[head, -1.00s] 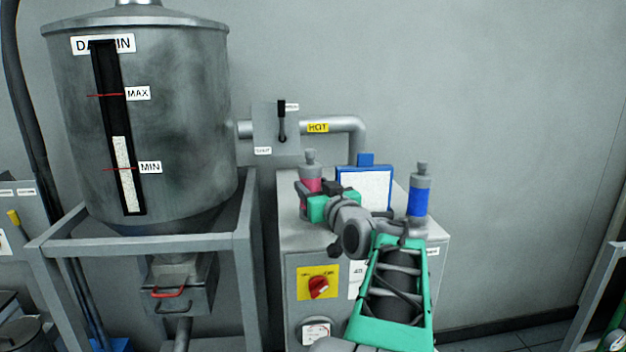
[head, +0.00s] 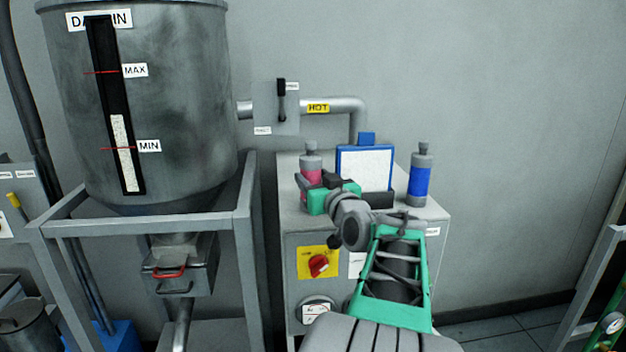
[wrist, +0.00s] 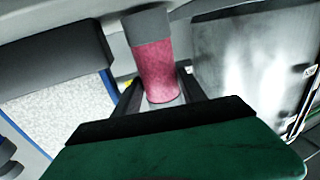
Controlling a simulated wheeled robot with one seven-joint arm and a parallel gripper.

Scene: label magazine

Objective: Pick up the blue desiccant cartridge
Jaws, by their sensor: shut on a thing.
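The blue desiccant cartridge (head: 419,182), a blue cylinder with grey ends and a knob on top, stands upright at the right of the grey cabinet's top. My gripper (wrist: 158,92) is shut on a different cartridge, the pink one (wrist: 155,70), at the left of the cabinet top. The pink cartridge (head: 310,176) is also upright in the head view, partly hidden behind my gripper. My gripper is well to the left of the blue cartridge and apart from it.
A blue-framed board with a white speckled face (head: 365,168) stands between the two cartridges. The grey cabinet (head: 290,215) has a red knob (head: 319,265) on its front. A large metal bin (head: 185,110) stands at left.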

